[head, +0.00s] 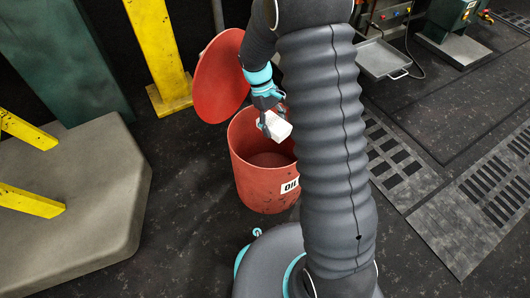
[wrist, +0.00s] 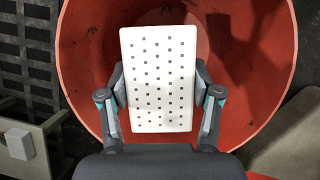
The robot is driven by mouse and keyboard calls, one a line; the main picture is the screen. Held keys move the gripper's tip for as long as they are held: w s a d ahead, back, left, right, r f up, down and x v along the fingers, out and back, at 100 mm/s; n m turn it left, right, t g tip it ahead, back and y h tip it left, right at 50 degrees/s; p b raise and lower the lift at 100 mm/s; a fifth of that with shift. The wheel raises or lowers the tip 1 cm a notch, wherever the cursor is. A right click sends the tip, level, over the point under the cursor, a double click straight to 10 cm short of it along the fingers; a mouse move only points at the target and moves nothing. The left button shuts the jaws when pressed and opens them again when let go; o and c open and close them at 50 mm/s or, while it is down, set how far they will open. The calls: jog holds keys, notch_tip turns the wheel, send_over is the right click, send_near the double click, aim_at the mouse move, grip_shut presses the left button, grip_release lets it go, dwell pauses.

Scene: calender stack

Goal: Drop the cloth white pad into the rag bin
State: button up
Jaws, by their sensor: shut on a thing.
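The white pad (head: 277,125) is held in my gripper (head: 268,112), over the mouth of the red rag bin (head: 262,196). In the wrist view the pad (wrist: 159,80) is an upright white rectangle with rows of small dark dots, and the two fingers of my gripper (wrist: 160,103) press on its side edges. The bin (wrist: 88,60) surrounds the pad in that view, with its inside visible behind it. In the head view the bin is open, its round red lid (head: 219,77) tipped up at the back left. My arm hides the bin's right side.
A concrete block (head: 75,200) with yellow bars (head: 30,203) stands at the left. A yellow post (head: 157,50) is behind the lid. Slotted floor plates (head: 480,195) and a metal tray (head: 382,60) are at the right. Dark floor is clear left of the bin.

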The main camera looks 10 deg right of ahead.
jog(key=shift+f, duration=0.15)
jog(key=o, duration=1.3)
jog(key=v, duration=1.2)
jog(key=shift+d, duration=0.1)
